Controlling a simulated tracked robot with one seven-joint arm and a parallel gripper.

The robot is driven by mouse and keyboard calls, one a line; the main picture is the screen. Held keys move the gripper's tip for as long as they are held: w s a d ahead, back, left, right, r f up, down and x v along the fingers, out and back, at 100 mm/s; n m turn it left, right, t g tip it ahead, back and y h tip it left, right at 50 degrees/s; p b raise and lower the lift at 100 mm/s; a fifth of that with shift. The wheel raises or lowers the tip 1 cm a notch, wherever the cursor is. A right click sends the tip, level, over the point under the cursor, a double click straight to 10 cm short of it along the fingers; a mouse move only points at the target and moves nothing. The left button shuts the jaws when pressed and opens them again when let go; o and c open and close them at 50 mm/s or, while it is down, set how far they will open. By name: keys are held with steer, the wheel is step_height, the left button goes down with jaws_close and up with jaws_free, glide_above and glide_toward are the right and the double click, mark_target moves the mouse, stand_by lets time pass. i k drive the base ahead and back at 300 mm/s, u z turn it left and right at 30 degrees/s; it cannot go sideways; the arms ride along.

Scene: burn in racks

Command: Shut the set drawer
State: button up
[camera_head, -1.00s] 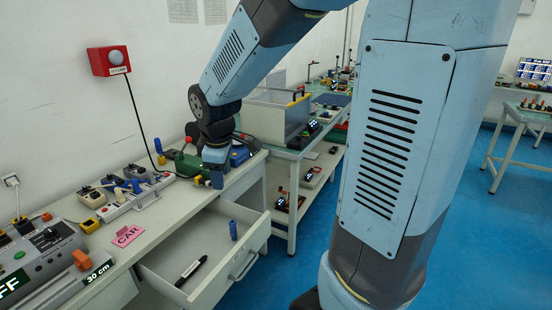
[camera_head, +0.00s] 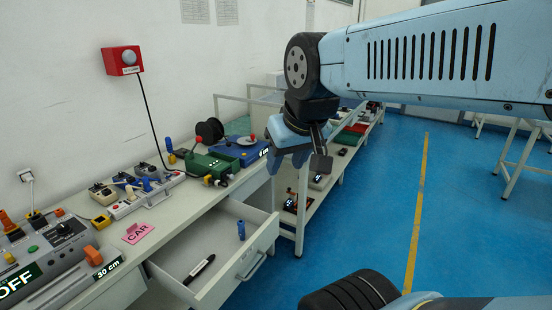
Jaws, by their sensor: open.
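The set drawer (camera_head: 221,286) is pulled out from under the grey bench, with its front panel (camera_head: 258,250) and a bar handle (camera_head: 252,266) facing right. Inside lie a black marker (camera_head: 199,269) and an upright blue cylinder (camera_head: 241,230). My gripper (camera_head: 299,166) hangs above and to the right of the drawer front, apart from it. Its fingers are partly hidden by the wrist, and no object shows between them.
The bench top (camera_head: 180,205) holds a pink CAR tag (camera_head: 137,233), a grey device with an OFF display (camera_head: 50,262), and a green box (camera_head: 207,166). A shelf rack (camera_head: 325,180) stands behind my gripper. Blue floor (camera_head: 370,220) is open to the right.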

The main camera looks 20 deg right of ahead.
mark_target(215, 232)
steer(key=z, duration=0.55)
steer(key=k, duration=1.1)
steer(key=u, duration=1)
steer(key=i, duration=1)
steer(key=z, duration=0.05)
